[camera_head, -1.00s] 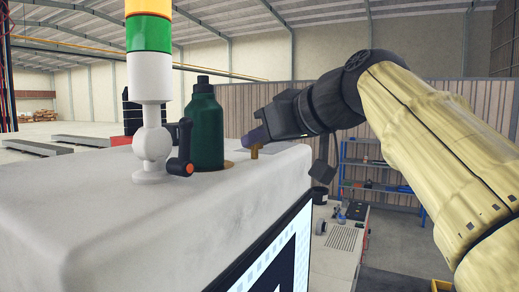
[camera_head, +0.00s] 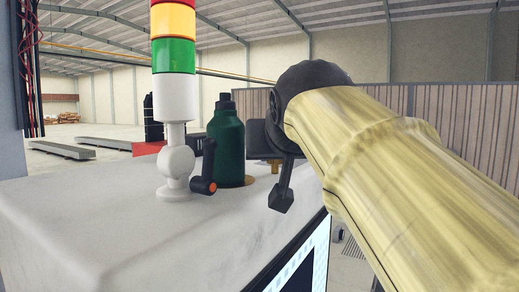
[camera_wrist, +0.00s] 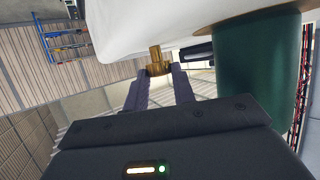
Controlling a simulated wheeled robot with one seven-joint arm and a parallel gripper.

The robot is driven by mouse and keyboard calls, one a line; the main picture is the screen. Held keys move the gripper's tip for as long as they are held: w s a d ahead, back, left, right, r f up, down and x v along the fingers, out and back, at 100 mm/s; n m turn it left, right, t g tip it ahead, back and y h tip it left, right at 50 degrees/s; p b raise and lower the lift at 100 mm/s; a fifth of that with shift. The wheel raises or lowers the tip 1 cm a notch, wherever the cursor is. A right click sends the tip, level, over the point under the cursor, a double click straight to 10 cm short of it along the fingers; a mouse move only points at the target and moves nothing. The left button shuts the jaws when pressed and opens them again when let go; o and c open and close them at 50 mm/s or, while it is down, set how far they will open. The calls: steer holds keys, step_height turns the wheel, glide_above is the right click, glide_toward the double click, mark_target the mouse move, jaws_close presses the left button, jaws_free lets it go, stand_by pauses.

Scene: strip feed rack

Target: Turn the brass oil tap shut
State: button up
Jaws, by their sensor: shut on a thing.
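The brass oil tap (camera_wrist: 156,54) sticks out beside the green bottle, near the edge of the white cabinet top. My gripper (camera_wrist: 159,72) is shut on the tap, with one finger on each side of its brass end in the wrist view. In the head view only a small bit of the tap (camera_head: 275,168) shows; my wrist and arm hide most of my gripper. The dark green bottle (camera_head: 226,143) stands upright on the cabinet top, left of my wrist. It also fills the right side of the wrist view (camera_wrist: 258,75).
A signal lamp column (camera_head: 174,105) stands on the white cabinet top (camera_head: 110,225) left of the bottle. A black lever with an orange end (camera_head: 206,170) is between them. A screen (camera_head: 305,262) is on the cabinet's side below my arm. Blue shelves (camera_wrist: 62,40) stand far off.

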stand_by(0.3)
steer(key=o, duration=1)
steer(key=shift+r, duration=0.1)
steer(key=shift+r+p, duration=0.8)
steer(key=shift+r, duration=4.1)
